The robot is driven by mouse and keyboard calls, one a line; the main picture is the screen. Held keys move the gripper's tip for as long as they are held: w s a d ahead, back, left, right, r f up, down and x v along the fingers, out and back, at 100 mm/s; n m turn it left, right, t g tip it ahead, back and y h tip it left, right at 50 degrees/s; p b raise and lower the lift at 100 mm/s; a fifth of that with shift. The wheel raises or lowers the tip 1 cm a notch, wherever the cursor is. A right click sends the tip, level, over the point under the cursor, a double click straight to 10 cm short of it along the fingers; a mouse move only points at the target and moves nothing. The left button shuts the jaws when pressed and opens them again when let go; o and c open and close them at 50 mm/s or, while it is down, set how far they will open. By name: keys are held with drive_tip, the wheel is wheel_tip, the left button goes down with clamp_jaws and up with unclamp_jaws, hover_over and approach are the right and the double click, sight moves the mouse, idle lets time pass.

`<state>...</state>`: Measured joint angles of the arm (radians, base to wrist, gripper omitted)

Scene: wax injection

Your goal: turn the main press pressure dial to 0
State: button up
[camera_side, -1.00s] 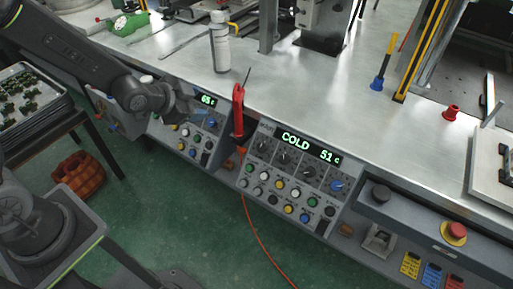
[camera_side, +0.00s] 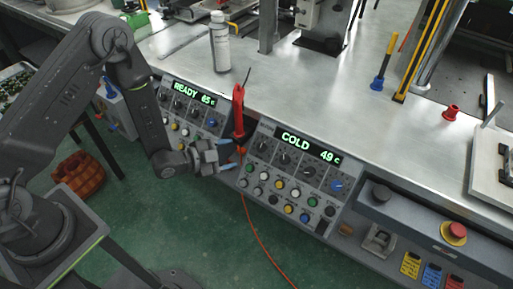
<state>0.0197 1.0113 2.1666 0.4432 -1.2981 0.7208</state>
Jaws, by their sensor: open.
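The right control panel (camera_side: 290,180) has a green display (camera_side: 308,147) reading "COLD 49 c". Below it is a row of black dials (camera_side: 283,159) and a blue dial (camera_side: 336,185), then several coloured buttons. The left control panel (camera_side: 190,120) reads "READY 65 c" and has similar dials (camera_side: 194,112) and a blue dial (camera_side: 212,124). I cannot read which dial is the main press pressure dial. My gripper (camera_side: 228,155) is open and empty, with blue fingertips, in front of the gap between the panels, just left of the right panel. It appears apart from every dial.
A red-handled tool (camera_side: 238,112) with an orange hose hangs between the panels, close to my gripper. A red emergency button (camera_side: 455,231) is at the lower right. The green floor in front is open.

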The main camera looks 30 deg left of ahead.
sight(260, 148)
drive_tip(key=x, duration=1)
drive_tip(key=c, duration=0.9)
drive_tip(key=shift+c, duration=0.2)
